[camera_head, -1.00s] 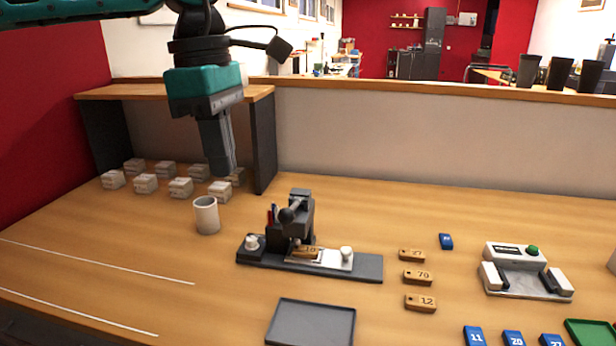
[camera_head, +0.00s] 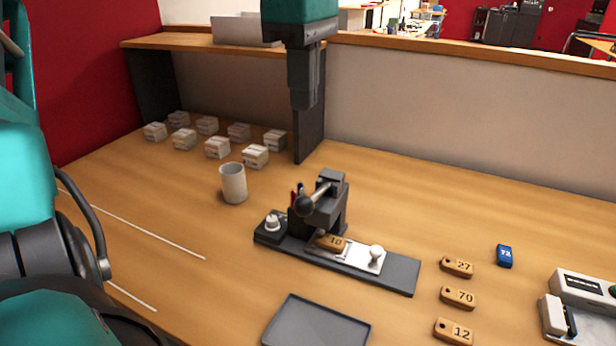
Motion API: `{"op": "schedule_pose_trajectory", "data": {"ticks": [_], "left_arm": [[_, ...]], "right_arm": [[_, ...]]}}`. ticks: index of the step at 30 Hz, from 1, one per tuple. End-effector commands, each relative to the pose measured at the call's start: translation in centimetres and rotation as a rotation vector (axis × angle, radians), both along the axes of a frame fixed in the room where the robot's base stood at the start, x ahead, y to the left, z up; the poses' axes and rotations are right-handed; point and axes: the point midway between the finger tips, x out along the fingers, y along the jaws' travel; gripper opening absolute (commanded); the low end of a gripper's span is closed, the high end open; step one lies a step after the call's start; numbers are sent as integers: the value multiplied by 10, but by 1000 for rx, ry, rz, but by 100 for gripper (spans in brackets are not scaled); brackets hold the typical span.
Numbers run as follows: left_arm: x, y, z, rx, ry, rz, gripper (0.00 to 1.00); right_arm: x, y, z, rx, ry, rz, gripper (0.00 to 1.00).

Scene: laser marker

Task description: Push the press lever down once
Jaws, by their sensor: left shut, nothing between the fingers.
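The press (camera_head: 331,212) stands on a dark base plate in the middle of the table. Its lever (camera_head: 313,198) has a round black knob and points toward the front left, sticking out from the press head. A wooden tag marked 10 (camera_head: 332,242) lies under the press head on the white slide. My left gripper (camera_head: 303,104) is shut and empty, pointing down. In the picture it is above the press, well apart from the lever. My right gripper is not in view.
A white cup (camera_head: 233,183) stands left of the press, with several small boxes (camera_head: 217,148) behind it. A grey tray (camera_head: 317,325) lies in front. Wooden tags (camera_head: 458,298) and a blue tag (camera_head: 504,256) lie to the right, near a white device (camera_head: 580,305).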

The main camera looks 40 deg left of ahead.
Motion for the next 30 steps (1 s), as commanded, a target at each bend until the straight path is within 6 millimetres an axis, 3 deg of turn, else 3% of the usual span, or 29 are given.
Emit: {"op": "schedule_pose_trajectory", "data": {"ticks": [8, 21, 30], "left_arm": [[0, 0, -16, -1, 3, 0, 0], [-1, 0, -106, -3, 5, -1, 0], [0, 0, -138, -1, 1, 2, 0]], "right_arm": [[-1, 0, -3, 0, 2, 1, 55], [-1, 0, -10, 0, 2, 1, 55], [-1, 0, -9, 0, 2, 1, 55]]}}
